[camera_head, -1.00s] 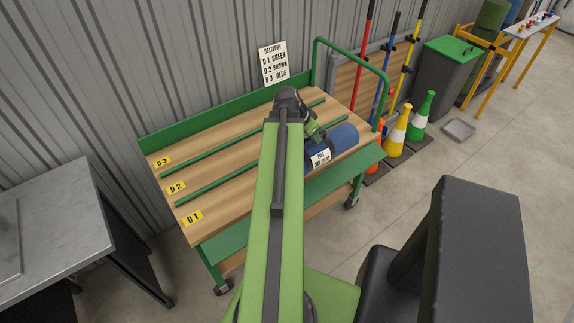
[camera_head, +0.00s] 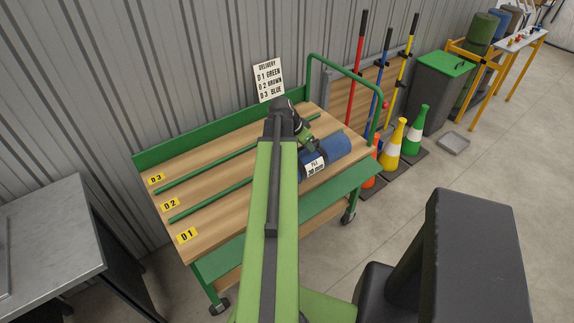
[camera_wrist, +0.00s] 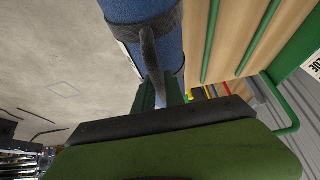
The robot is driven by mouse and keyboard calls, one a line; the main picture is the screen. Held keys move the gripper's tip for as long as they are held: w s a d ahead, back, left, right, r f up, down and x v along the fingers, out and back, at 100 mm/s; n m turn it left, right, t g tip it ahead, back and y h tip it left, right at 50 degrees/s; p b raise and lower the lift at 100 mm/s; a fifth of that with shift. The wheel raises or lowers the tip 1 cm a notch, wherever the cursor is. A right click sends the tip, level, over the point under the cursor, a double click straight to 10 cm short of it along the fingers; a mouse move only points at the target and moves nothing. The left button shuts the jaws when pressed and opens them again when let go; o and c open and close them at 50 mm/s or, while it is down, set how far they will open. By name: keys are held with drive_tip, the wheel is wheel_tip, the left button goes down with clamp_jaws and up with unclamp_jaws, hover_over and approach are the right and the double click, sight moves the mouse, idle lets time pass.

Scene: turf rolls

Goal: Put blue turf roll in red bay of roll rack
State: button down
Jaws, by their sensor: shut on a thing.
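The blue turf roll (camera_head: 339,146) has a white "PILE 30 mm" label and shows over the right end of the delivery trolley. My gripper (camera_head: 307,146) is at its near left part and is shut on it. In the wrist view the blue roll (camera_wrist: 150,38) has a dark band with a handle, and the jaws of my gripper (camera_wrist: 160,94) close on that handle. A yellow frame (camera_head: 481,60) at the upper right has upright rolls by it and may be the roll rack. I cannot make out a red bay.
The trolley's wooden deck (camera_head: 225,192) has green dividers and lanes marked D1, D2, D3. A green rail (camera_head: 312,72) rises at its right end. Cones (camera_head: 391,145), coloured poles and a dark bin (camera_head: 436,90) stand beyond. A metal bench (camera_head: 48,230) is at left.

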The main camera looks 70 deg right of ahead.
drive_tip(key=w+d+f+b, duration=0.1)
drive_tip(key=w+f+b, duration=0.3)
drive_tip(key=w, duration=0.4)
drive_tip(key=shift+w+d+f+b, duration=0.2)
drive_tip(key=shift+w+f+b, duration=0.15)
drive_tip(key=shift+f, duration=0.3)
drive_tip(key=shift+f+b, duration=2.1)
drive_tip(key=shift+f, duration=0.1)
drive_tip(key=c, duration=1.4)
unclamp_jaws()
drive_tip(key=shift+r, duration=0.1)
drive_tip(key=p+v, duration=1)
drive_tip(key=v, duration=0.2)
drive_tip(key=shift+p, duration=0.4)
drive_tip(key=shift+r, duration=0.1)
